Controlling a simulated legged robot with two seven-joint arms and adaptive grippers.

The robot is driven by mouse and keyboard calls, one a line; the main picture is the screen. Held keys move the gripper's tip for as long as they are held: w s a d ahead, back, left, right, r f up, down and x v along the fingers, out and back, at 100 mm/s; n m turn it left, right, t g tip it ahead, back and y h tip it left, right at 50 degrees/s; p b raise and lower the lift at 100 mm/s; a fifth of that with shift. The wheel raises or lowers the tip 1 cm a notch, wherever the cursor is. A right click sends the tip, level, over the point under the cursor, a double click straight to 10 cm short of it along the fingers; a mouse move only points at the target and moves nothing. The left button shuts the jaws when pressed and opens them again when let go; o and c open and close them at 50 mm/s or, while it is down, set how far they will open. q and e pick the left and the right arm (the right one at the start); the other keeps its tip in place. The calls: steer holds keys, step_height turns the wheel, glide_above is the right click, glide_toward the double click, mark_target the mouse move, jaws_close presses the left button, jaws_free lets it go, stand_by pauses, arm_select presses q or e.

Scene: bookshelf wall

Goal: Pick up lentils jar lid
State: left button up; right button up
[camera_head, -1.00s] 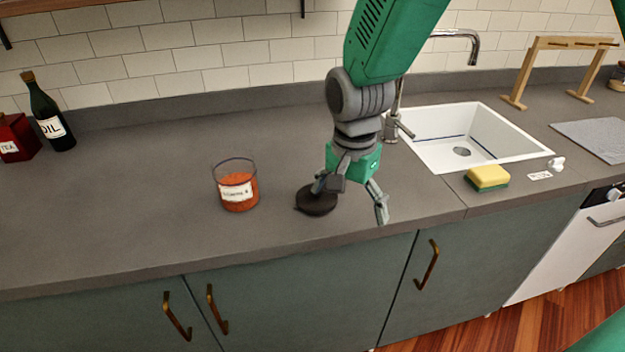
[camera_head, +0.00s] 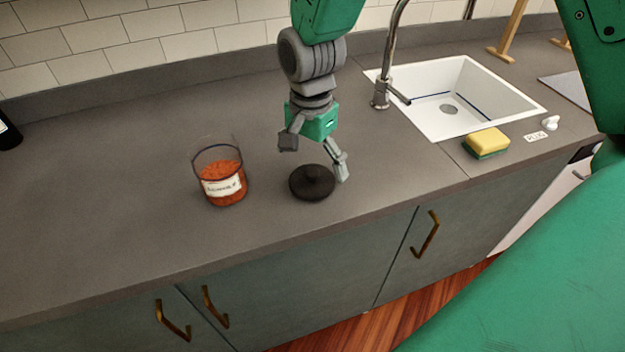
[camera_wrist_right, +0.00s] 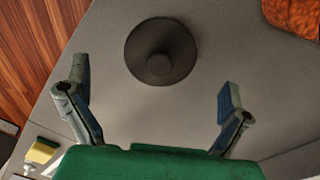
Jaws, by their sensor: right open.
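The dark round lid (camera_head: 312,183) with a knob lies flat on the grey counter, right of the open glass jar of orange lentils (camera_head: 222,184). My right gripper (camera_head: 316,166) is open and empty, just behind and above the lid. In the right wrist view the lid (camera_wrist_right: 160,52) lies beyond the two spread fingers (camera_wrist_right: 152,100), roughly centred between them and apart from them. The jar's orange contents (camera_wrist_right: 293,14) show at the top right corner there. My left gripper is not in view.
A white sink (camera_head: 455,100) with a chrome tap (camera_head: 385,75) lies to the right. A yellow and green sponge (camera_head: 486,143) sits at the sink's front. The counter's front edge is close to the lid.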

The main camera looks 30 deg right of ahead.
mark_target(309, 173)
steer(key=shift+a+f, duration=0.2)
steer(key=shift+f, duration=0.35)
step_height(309, 173, down, 4)
steer(key=shift+f, duration=0.2)
steer(key=shift+w+d+f, duration=0.1)
steer(key=shift+d+f, duration=0.1)
steer(key=c, duration=1.1)
steer(key=shift+a+r, duration=0.1)
steer(key=shift+a, duration=0.05)
steer(key=shift+c, duration=0.4)
